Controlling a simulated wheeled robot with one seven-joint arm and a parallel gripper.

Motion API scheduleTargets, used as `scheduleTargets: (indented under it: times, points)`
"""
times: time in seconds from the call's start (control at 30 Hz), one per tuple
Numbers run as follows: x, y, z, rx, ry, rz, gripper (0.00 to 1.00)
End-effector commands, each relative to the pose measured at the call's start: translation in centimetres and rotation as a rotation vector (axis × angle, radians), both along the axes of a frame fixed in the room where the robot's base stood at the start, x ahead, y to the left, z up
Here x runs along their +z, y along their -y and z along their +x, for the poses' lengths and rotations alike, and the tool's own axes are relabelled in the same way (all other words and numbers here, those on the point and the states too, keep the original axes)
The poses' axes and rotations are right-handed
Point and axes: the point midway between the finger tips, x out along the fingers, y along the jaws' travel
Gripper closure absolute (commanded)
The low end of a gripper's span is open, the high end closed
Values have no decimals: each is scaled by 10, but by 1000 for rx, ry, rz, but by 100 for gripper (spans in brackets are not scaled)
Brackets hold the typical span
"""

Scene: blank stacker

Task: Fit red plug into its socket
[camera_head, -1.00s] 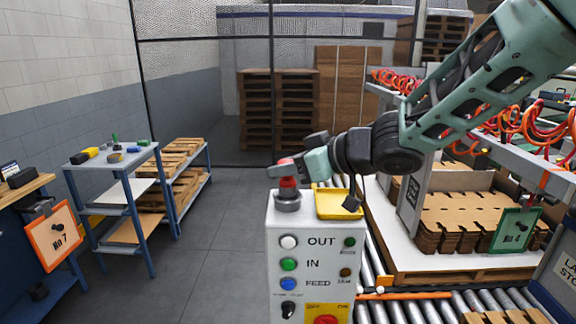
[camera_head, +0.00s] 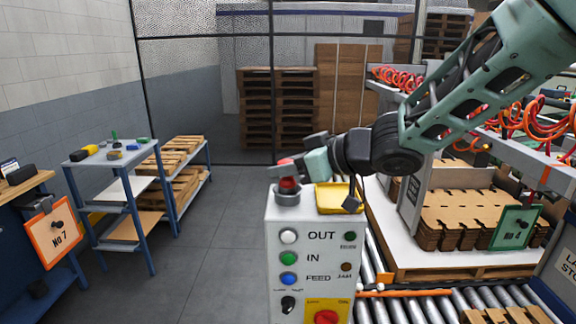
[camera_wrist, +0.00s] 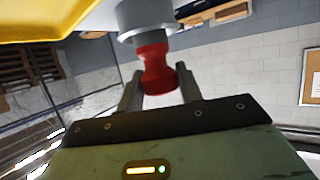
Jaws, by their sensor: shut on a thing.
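The red plug (camera_head: 288,184) is upright at the mouth of the grey round socket (camera_head: 287,197) on top of the white control box. My gripper (camera_head: 284,170) is shut on the red plug from above and to the right. In the wrist view the red plug (camera_wrist: 154,68) sits between both fingers (camera_wrist: 158,86), and its far end meets the grey socket (camera_wrist: 144,16). How deep the plug sits inside the socket is hidden by the socket's rim.
A yellow tray (camera_head: 338,197) lies on the box right beside the socket. The white control box (camera_head: 300,260) carries several buttons and a red knob. A roller conveyor (camera_head: 420,306) and stacked cardboard (camera_head: 470,220) are at right. A blue cart (camera_head: 112,160) stands at left.

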Motion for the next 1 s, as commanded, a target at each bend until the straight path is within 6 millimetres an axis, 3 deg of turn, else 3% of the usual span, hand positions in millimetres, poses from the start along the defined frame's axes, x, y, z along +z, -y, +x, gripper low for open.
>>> scheduleTargets:
  times: [0.63, 0.67, 0.73, 1.0]
  points:
    - [-10, 0, 0, 0, -1, 0, 88]
    - [-9, 0, 0, 0, -1, 0, 56]
    - [-9, 0, 0, 0, 0, 0, 39]
    - [-9, 0, 0, 0, 0, 0, 39]
